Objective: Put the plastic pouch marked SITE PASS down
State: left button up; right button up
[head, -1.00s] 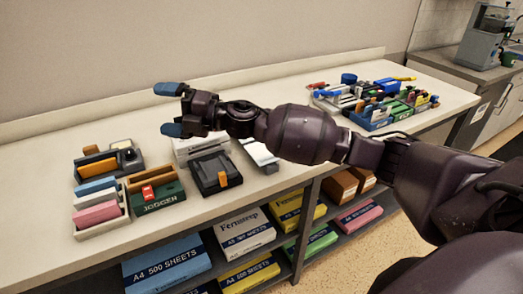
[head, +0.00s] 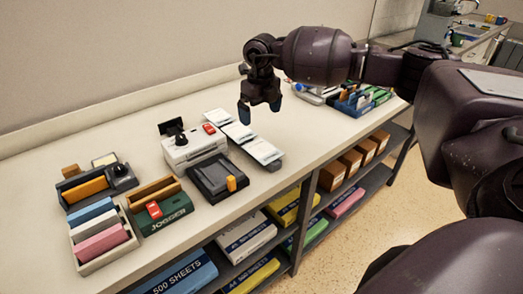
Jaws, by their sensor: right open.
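My right gripper (head: 260,110) points down above the counter with its blue-tipped fingers apart and nothing seen between them. Just below and behind its fingers, white flat pieces lie in a row: one at the back (head: 218,116), one in the middle (head: 238,132) and one at the front (head: 262,151). They may be plastic pouches. I cannot read SITE PASS on any of them. A grey holder edge (head: 276,164) shows under the front piece. My left gripper is not in view.
The white counter (head: 320,130) has free room right of the row. Left of the row stand a white machine (head: 195,148), a black device with an orange tab (head: 217,178), a green JOGGER box (head: 165,212) and a tray of coloured blocks (head: 100,240). Blue bins (head: 350,105) stand farther right.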

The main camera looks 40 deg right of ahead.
send_over(263, 150)
jog(key=f, duration=0.6)
jog(key=shift+w, duration=0.35)
jog(key=f, duration=0.5)
jog(key=shift+s, duration=0.3)
jog(key=shift+r, duration=0.1)
jog(key=c, duration=0.8)
notch_tip(263, 150, up, 20)
